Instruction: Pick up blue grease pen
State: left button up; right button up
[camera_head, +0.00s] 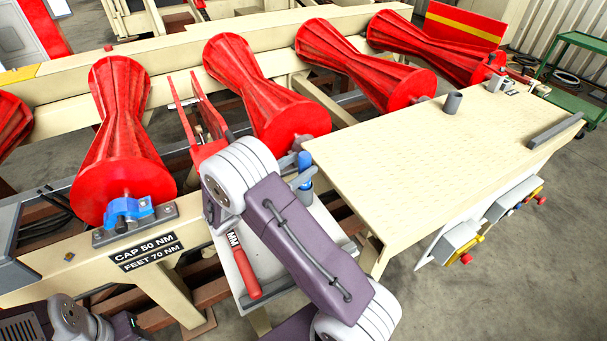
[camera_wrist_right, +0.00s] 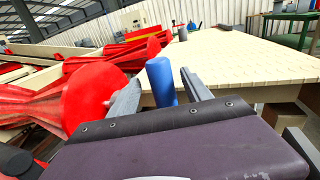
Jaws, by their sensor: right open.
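The blue grease pen (camera_head: 304,160) is a blue upright cylinder beside the near left corner of the cream table. In the right wrist view, the pen (camera_wrist_right: 161,80) stands between the two grey fingers of my right gripper (camera_wrist_right: 160,92). The fingers are apart, with a gap visible on the pen's left side; contact on its right side cannot be told. In the head view, my right gripper (camera_head: 296,171) hides part of the pen, and blue shows above and below a finger. Part of my left arm shows at the lower left, but its jaws do not.
The cream table (camera_head: 420,140) bears a grey cup (camera_head: 453,103) and a grey bar (camera_head: 556,130). Large red rollers (camera_head: 262,95) line the conveyor behind. A red-handled tool (camera_head: 247,273) lies on a pale tray (camera_head: 226,255) under my right arm.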

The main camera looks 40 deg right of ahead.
jog(key=d, duration=0.5)
jog(key=shift+w+r+p, duration=0.2)
jog(key=shift+w+p, duration=0.1)
jog(key=shift+p, duration=0.1)
grip_shut()
dwell(0.9)
